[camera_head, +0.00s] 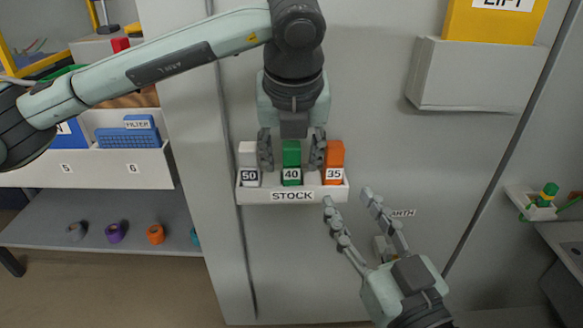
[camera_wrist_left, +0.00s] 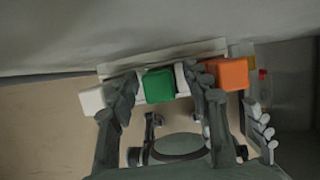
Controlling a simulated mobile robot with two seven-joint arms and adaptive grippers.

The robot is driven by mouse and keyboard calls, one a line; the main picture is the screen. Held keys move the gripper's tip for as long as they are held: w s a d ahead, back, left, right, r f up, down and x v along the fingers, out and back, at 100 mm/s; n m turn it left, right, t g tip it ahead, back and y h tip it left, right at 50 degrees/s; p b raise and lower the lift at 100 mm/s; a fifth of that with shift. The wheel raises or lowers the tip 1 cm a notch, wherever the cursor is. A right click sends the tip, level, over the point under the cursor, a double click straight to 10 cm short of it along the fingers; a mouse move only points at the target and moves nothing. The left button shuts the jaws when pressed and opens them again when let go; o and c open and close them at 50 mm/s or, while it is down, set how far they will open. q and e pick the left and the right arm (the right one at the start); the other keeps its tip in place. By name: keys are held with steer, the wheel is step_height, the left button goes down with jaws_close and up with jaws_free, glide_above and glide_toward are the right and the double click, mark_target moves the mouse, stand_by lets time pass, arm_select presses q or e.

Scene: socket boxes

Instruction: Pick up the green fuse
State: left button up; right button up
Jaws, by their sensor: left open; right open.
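The green fuse (camera_head: 291,155), labelled 40, stands upright in the middle of the white STOCK tray (camera_head: 292,196) on the grey wall. In the left wrist view the green fuse (camera_wrist_left: 159,86) shows as a green block. My left gripper (camera_head: 291,160) is open, pointing down, with one finger on each side of the green fuse. It also shows in the left wrist view (camera_wrist_left: 166,95); I cannot tell whether the fingers touch the fuse. My right gripper (camera_head: 348,198) is open and empty, below and right of the tray.
In the tray a white fuse (camera_head: 248,155), labelled 50, is left of the green one and an orange fuse (camera_head: 334,156), labelled 35, is right, both close to my left fingers. A grey box (camera_head: 475,75) juts from the wall at upper right.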

arm_select(q)
jaws_close()
steer(key=shift+s+r, duration=0.2)
steer(key=shift+r, duration=0.2)
step_height(320, 180, up, 6)
steer(key=shift+r, duration=0.15)
arm_select(e)
steer(key=shift+w+d+f+g, duration=0.15)
steer(key=shift+f+g, duration=0.15)
steer(key=shift+f, duration=0.2)
arm_select(q)
steer(key=s, duration=1.9)
steer(key=shift+s+d+b, duration=0.3)
steer(key=shift+s+b, duration=0.05)
arm_select(e)
steer(key=r, duration=0.1)
steer(key=s+r+t, duration=0.1)
steer(key=a+r+t+y, duration=0.1)
steer(key=r, duration=0.1)
steer(key=shift+s+a+r, duration=0.1)
steer(key=shift+s, duration=0.1)
